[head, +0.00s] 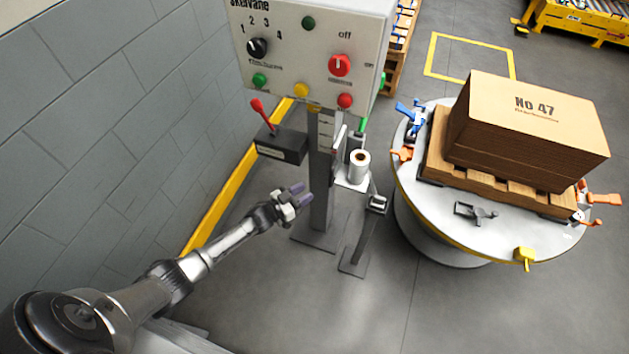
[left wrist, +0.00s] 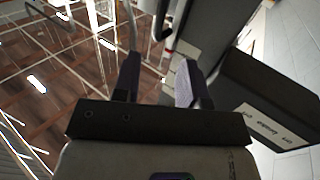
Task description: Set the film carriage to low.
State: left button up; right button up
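The film carriage (head: 352,183) is a light bracket with a white film roll (head: 359,163) standing on it, on the right side of the grey post (head: 320,205). Pale label plates (head: 325,132) sit on the upper post. My left gripper (head: 302,194) is in front of the post, lower than the roll and left of it, with its fingers apart and nothing between them. In the left wrist view the open fingers (left wrist: 158,82) point toward the post, but I cannot tell the gap to it. My right gripper is not in view.
A control box (head: 310,45) with knobs and buttons tops the post. A black box (head: 281,146) with a red lever (head: 263,112) juts out left; it also shows in the left wrist view (left wrist: 270,98). A turntable (head: 440,220) carries a pallet (head: 500,185) and brown stack (head: 530,120).

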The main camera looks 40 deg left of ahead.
pick_arm(q)
jog(key=shift+p+v, duration=0.35)
jog(key=shift+v, duration=0.85)
